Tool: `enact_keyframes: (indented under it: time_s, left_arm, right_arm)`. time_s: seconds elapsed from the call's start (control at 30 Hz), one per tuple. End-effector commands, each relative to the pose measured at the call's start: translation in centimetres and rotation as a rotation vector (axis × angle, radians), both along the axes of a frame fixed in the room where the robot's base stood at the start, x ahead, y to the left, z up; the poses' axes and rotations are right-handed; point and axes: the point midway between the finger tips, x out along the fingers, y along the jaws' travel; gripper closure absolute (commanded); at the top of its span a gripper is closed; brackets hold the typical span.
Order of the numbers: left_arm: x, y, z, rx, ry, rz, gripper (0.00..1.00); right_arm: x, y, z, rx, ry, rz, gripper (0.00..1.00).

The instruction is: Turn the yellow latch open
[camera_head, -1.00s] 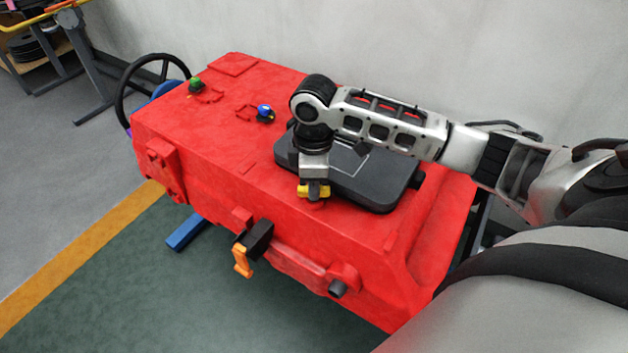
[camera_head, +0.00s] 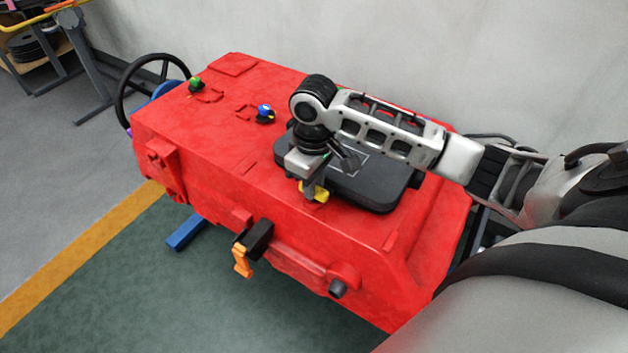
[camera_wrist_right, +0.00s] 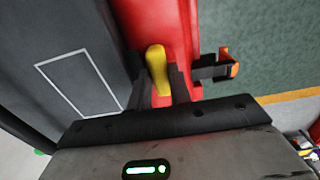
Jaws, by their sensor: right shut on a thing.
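The yellow latch (camera_head: 321,194) sits at the front edge of the dark grey lid (camera_head: 372,190) on top of the red scrubber tank (camera_head: 225,140). My right gripper (camera_head: 311,190) reaches down over it from above and is shut on it. In the right wrist view the yellow latch (camera_wrist_right: 157,68) lies between the two dark fingers of my right gripper (camera_wrist_right: 160,85), and part of it is hidden by them. The lid lies flat on the tank. My left gripper is not in view.
An orange lever on a black bracket (camera_head: 242,262) hangs at the tank's front. Green (camera_head: 196,84) and blue (camera_head: 265,112) knobs stand on top. A black steering wheel (camera_head: 130,85) is at the far left. A pale wall (camera_head: 400,45) stands behind.

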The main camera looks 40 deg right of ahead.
Motion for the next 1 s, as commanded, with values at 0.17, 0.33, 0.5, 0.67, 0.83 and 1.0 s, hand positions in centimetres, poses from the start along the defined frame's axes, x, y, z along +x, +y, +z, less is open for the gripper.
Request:
enact_keyframes:
  time_s: [0.17,0.33,0.5,0.67,0.83,1.0]
  left_arm:
    - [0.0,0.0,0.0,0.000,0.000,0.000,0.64]
    - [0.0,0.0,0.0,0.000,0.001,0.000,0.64]
    - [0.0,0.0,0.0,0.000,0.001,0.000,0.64]
    - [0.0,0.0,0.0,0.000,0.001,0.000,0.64]
    - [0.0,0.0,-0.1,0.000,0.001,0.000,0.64]
    - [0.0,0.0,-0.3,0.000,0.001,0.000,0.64]
  right_arm:
    - [0.1,0.0,0.1,0.000,-0.003,-0.009,1.00]
    - [0.1,0.0,0.1,0.000,-0.003,-0.009,1.00]
    - [0.1,0.0,0.1,0.000,-0.003,-0.008,0.58]
    - [0.1,0.0,0.1,0.001,-0.002,-0.007,0.58]
    - [0.1,0.0,0.4,0.001,-0.002,-0.006,0.58]
    - [0.2,0.0,2.8,0.001,-0.007,-0.006,0.58]
